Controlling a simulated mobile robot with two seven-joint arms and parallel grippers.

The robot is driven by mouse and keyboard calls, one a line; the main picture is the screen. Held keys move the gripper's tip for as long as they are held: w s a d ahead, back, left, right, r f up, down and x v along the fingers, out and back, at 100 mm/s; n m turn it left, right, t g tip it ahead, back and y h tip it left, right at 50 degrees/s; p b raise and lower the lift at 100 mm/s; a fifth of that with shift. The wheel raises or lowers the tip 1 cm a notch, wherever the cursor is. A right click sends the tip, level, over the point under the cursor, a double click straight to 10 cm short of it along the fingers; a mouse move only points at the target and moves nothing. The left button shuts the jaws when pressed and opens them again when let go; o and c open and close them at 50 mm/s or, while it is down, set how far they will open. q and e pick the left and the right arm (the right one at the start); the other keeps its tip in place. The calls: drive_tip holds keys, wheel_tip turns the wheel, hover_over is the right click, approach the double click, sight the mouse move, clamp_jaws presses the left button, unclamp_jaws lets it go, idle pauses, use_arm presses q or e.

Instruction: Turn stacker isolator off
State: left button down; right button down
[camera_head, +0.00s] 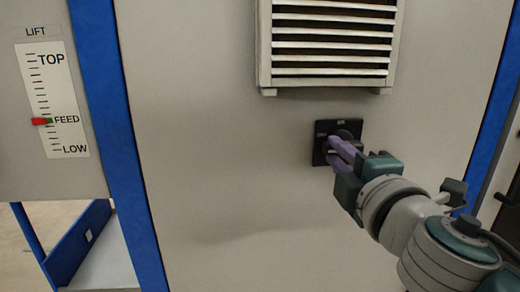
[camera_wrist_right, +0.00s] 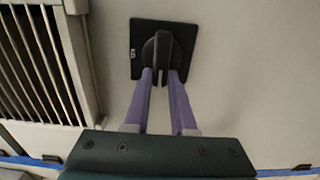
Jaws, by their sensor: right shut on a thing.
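The stacker isolator is a black rotary switch on a square black plate (camera_head: 321,154), mounted on the grey cabinet panel below the vent. In the right wrist view its knob (camera_wrist_right: 157,52) has a raised grip bar. My right gripper (camera_head: 338,152) has purple fingers, one on each side of the grip bar, and is shut on it. The fingers also show in the right wrist view (camera_wrist_right: 160,78). My left gripper is not in view.
A louvred vent (camera_head: 331,45) sits above the switch. Blue frame posts (camera_head: 112,130) edge the grey panel (camera_head: 220,180). The panel around the switch is otherwise bare.

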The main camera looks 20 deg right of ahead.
drive_tip(key=c, duration=0.7)
unclamp_jaws()
drive_tip(key=shift+c, duration=0.2)
drive_tip(key=v, duration=1)
drive_tip(key=shift+b, duration=0.3)
